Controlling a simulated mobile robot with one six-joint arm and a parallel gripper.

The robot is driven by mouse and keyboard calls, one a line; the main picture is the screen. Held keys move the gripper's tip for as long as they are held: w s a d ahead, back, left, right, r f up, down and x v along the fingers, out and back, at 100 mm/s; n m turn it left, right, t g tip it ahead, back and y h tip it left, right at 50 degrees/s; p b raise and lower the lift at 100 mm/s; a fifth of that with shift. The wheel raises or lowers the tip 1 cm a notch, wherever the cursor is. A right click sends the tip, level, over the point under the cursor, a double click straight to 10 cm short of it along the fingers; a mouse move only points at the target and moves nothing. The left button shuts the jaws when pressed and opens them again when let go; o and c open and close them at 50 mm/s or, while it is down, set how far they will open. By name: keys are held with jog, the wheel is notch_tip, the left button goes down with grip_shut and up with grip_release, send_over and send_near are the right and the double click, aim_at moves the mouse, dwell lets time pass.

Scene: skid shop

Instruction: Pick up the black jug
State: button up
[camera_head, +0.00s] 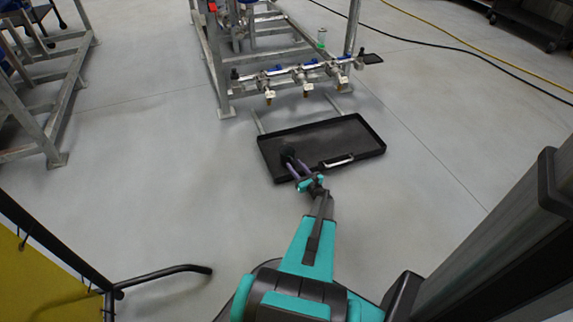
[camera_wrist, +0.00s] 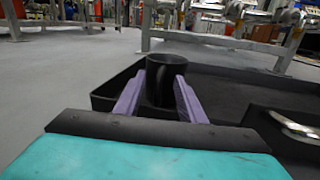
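The black jug (camera_wrist: 167,66) stands upright in the black tray in the wrist view, with what looks like its handle side toward me. In the head view the jug (camera_head: 287,149) is small and dark at the tray's left part. My gripper (camera_wrist: 162,78) has two purple fingers spread apart, with the jug between and just beyond their tips. The right fingertip overlaps the jug's side; whether either finger touches it I cannot tell. In the head view my gripper (camera_head: 291,160) reaches over the tray's near edge to the jug.
The shallow black tray (camera_head: 350,135) lies on the grey floor. A shiny metal handle (camera_head: 338,161) sits at its near edge, right of my gripper. Behind it stands a metal pipe frame (camera_head: 215,60) with several valves (camera_head: 300,75). Floor left of the tray is clear.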

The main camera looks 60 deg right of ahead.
jog(key=shift+x, duration=0.9)
grip_shut()
